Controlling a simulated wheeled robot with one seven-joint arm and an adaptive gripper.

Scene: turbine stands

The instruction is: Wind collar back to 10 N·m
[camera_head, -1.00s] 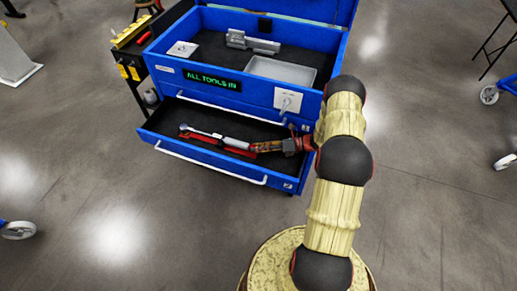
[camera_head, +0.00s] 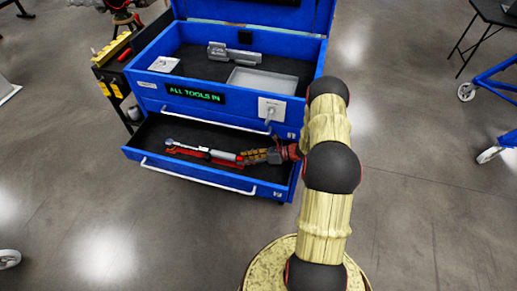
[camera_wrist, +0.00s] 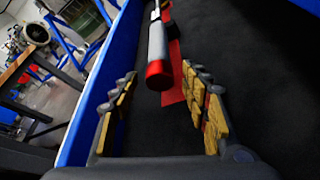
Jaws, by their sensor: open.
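A torque wrench (camera_head: 200,149) with a silver shaft and a red end lies along a red holder (camera_head: 185,152) in the open lower drawer (camera_head: 150,131) of the blue tool chest. In the wrist view the wrench's grey handle and red end cap (camera_wrist: 158,72) point toward me, between my fingers and a little beyond them. My gripper (camera_wrist: 160,95) is open, one finger to each side of the handle's line, and nothing is between the pads. In the head view my gripper (camera_head: 252,157) is low over the drawer at the handle end. The wrench's collar and scale are too small to read.
The upper tray (camera_head: 190,62) of the chest holds a grey device (camera_head: 234,52), a shallow grey bin (camera_head: 262,80) and a white square plate (camera_head: 164,64). A green display (camera_head: 194,93) reads "ALL TOOLS IN". The drawer's blue side wall (camera_wrist: 88,110) runs close beside my left finger.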

